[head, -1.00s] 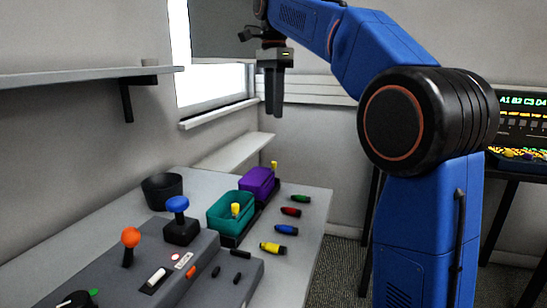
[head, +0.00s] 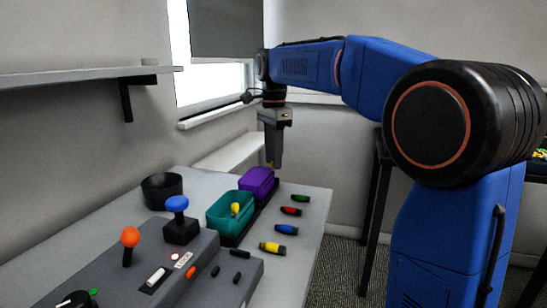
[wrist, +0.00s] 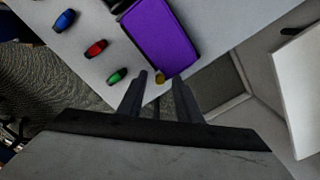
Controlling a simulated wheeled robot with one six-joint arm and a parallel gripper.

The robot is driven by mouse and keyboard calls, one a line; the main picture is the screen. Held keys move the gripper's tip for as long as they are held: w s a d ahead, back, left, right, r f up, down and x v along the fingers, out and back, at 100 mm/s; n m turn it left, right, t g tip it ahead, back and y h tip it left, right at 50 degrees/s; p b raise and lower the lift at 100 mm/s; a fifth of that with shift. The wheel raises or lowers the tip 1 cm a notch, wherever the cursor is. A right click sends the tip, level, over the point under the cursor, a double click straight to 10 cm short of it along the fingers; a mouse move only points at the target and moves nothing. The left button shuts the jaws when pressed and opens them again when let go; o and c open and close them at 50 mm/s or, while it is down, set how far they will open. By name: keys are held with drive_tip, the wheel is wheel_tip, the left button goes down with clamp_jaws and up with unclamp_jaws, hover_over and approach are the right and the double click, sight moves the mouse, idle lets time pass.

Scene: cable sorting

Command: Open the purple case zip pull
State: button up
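The purple case (head: 257,179) stands at the far end of the table, and its purple top (wrist: 160,38) fills the upper middle of the wrist view. Its yellow zip pull (wrist: 160,77) stands at the edge of the case. In the wrist view my gripper (wrist: 159,82) is open, and the pull shows in the gap between its two fingers. I cannot tell whether the fingers touch it. In the head view my gripper (head: 273,161) points down at the far right edge of the case and mostly hides the pull.
The teal case (head: 228,212) with a yellow pull (head: 235,209) stands nearer. Green (head: 300,198), red (head: 290,211), blue (head: 286,229) and yellow (head: 272,247) connectors lie to the right. A black cup (head: 161,188) and a control panel with joysticks (head: 200,250) are on the left.

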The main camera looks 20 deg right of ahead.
sight(264, 182)
drive_tip(key=shift+f, duration=0.2)
clamp_jaws()
drive_tip(key=shift+s+a, duration=0.75)
drive_tip(key=shift+s, duration=0.3)
drive_tip(key=shift+s+a, duration=0.8)
drive_tip(key=shift+s, duration=0.3)
drive_tip(key=shift+s+a, duration=0.75)
drive_tip(key=shift+s, duration=0.3)
unclamp_jaws()
wheel_tip(264, 182, up, 18)
drive_tip(key=shift+f, duration=0.25)
